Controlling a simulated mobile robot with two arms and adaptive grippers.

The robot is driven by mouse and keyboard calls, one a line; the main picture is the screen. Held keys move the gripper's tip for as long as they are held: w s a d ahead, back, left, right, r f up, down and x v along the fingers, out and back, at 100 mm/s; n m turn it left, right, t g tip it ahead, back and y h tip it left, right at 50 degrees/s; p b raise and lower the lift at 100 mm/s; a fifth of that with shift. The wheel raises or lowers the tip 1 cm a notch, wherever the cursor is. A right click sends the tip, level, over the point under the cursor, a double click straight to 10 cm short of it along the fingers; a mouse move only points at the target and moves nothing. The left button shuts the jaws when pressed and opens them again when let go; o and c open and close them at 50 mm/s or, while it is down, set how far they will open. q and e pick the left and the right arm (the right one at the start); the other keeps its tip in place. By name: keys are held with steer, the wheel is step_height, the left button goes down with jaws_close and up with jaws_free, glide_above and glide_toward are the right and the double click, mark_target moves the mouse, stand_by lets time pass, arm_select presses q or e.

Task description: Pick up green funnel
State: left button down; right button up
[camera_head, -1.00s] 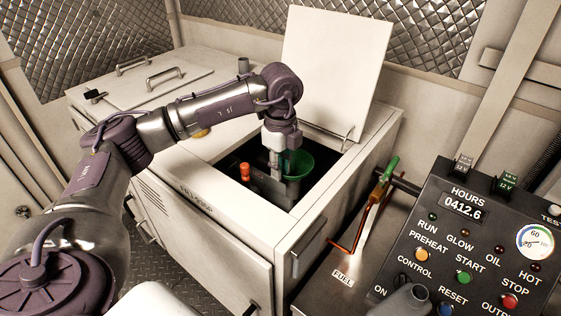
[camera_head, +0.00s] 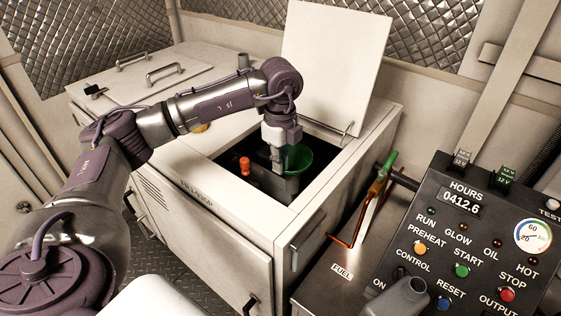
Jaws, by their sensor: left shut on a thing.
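The green funnel (camera_head: 298,158) is in the open hatch of the white cabinet, its wide mouth facing up. My left gripper (camera_head: 277,166) points down into the hatch at the funnel's left side and is shut on it, at its rim as far as I can see. The gripper and arm partly hide the funnel, and its lower part is not clear to see. My right gripper is not in view.
The white cabinet (camera_head: 235,252) has its lid (camera_head: 335,62) raised at the back. An orange-red cap (camera_head: 244,166) stands in the hatch left of the funnel.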

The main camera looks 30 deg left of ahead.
arm_select(q)
steer(key=shift+r+p, duration=1.65)
steer(key=shift+r, duration=0.85)
steer(key=shift+r+p, duration=2)
steer(key=shift+r, duration=0.95)
